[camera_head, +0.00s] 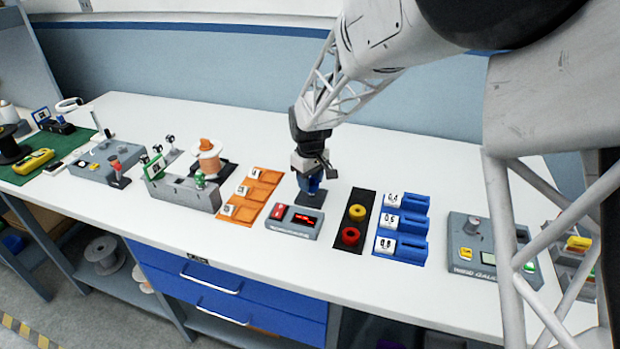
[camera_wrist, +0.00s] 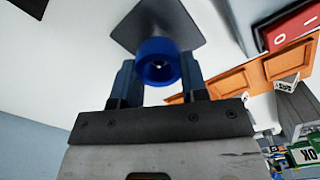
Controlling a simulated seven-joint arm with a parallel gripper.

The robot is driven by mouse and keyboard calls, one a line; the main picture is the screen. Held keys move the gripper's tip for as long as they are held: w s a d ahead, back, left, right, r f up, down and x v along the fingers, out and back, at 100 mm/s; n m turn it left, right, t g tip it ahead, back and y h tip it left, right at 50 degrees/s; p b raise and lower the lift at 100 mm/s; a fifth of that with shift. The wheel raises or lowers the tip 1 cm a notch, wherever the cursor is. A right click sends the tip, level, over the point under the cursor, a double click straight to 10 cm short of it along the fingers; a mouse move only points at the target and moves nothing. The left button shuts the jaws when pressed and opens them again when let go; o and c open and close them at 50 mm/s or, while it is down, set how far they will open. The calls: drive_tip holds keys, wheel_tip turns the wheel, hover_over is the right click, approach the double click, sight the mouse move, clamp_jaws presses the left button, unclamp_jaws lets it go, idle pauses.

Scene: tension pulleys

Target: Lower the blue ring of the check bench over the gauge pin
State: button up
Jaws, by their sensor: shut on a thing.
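The blue ring (camera_wrist: 157,48) is held between the two fingers of my gripper (camera_wrist: 158,72), one finger on each side of it. In the head view my gripper (camera_head: 313,183) is over the dark square plate (camera_head: 308,199) behind the grey check bench box (camera_head: 293,223). The dark plate also shows in the wrist view (camera_wrist: 186,24), beyond the ring. A small bright spot shows inside the ring's hole; I cannot tell whether it is the tip of the gauge pin. The pin is otherwise hidden, and the height of the ring over the plate is unclear.
A dark tray (camera_head: 355,220) with a yellow and a red ring stands to the right, and blue numbered bins (camera_head: 402,225) beyond it. Orange numbered bins (camera_head: 250,196) stand to the left. A grey wind gauge box (camera_head: 480,250) is farther right. White table shows behind the plate.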

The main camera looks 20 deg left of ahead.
drive_tip(key=shift+f, duration=1.35)
idle(1.3)
drive_tip(key=o, duration=1.3)
drive_tip(key=shift+o, duration=0.2)
drive_tip(key=shift+r, duration=0.1)
drive_tip(key=shift+r, duration=3.9)
